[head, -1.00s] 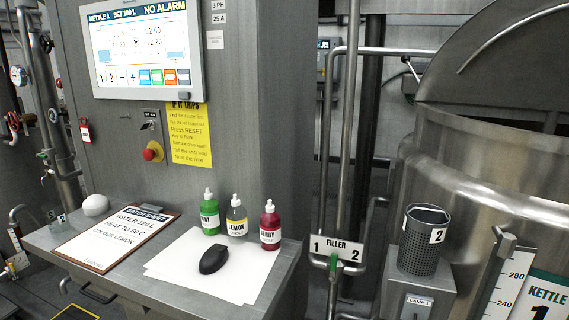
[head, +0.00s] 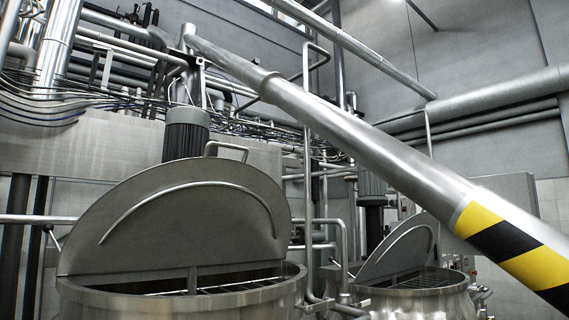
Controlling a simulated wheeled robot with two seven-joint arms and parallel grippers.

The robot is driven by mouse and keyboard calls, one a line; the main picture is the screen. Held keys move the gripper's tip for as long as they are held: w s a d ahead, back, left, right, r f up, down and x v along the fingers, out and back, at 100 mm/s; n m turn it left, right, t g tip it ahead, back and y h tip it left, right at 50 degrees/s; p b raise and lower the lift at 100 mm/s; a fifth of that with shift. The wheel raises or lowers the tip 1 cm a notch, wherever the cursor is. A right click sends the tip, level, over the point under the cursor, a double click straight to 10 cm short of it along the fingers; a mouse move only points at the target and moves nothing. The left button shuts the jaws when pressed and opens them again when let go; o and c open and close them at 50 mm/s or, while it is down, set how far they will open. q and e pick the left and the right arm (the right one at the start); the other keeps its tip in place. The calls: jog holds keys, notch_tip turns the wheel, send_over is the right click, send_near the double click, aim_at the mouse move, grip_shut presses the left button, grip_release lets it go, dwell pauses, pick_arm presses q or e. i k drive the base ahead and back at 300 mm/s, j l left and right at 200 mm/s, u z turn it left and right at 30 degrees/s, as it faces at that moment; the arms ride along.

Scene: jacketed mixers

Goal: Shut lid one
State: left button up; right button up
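The large lid (head: 190,222) on the near left steel kettle (head: 180,306) is a half-round metal plate. It stands raised and tilted back, with a long curved bar across its face and a small tube handle (head: 226,151) at its top edge. Below it the kettle's mouth is open and bars of a grid (head: 215,287) show inside. A second kettle (head: 420,302) farther right has a similar raised lid (head: 398,250). No number label shows on either kettle in this view. Neither of my grippers is in view.
A thick steel pipe (head: 370,145) with a yellow and black striped band (head: 515,245) slants down across the view to the right, in front of the farther kettle. Grey motors (head: 186,135) and upright pipes (head: 308,180) stand behind the kettles.

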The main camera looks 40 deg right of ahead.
aim_at(205, 211)
jog(key=z, duration=0.8)
jog(key=k+j+z, duration=0.1)
jog(key=k+j, duration=0.15)
